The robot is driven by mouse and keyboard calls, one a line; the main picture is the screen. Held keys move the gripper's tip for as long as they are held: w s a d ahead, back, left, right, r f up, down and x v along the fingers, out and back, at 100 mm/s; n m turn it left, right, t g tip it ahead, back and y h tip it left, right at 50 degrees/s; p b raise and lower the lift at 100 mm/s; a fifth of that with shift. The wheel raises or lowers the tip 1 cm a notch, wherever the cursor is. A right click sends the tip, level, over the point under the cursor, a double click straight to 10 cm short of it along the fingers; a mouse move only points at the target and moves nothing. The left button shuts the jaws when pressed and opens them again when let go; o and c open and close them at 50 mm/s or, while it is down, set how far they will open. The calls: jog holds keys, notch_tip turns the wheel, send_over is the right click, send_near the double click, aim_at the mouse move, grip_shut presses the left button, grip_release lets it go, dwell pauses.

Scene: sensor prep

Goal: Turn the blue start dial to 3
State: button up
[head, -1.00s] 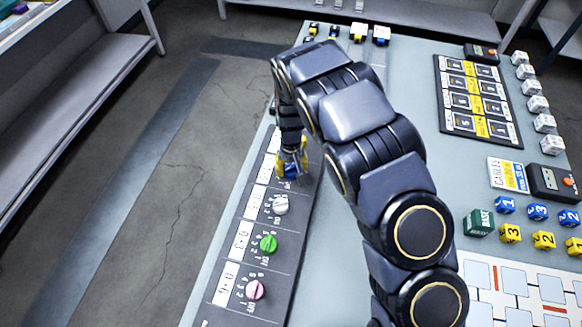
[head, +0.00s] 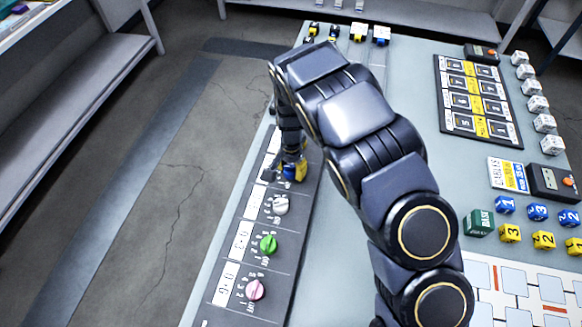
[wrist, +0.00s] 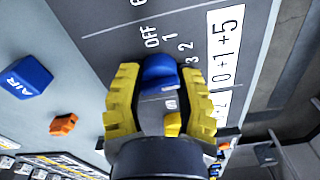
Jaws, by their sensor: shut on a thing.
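The blue start dial (wrist: 160,72) sits on the dark panel (wrist: 110,35), with the marks OFF, 1, 2 and 3 around its far and right side in the wrist view. My gripper (wrist: 160,80) has its yellow fingers closed on the two sides of the dial. In the head view my gripper (head: 294,171) is low at the panel's upper part, and its fingers and arm mostly hide the blue dial. The dial's pointer mark is not clear, so I cannot tell which number it faces.
White (head: 280,205), green (head: 268,244) and pink (head: 256,289) dials stand in a row nearer on the panel. In the wrist view a blue AIR block (wrist: 27,77) and an orange piece (wrist: 63,124) lie left of the gripper. Numbered cubes stand far right.

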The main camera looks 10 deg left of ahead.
aim_at(291, 167)
jog(key=shift+m, duration=0.3)
jog(key=o, duration=1.1)
notch_tip(291, 167, up, 12)
dwell(0.4)
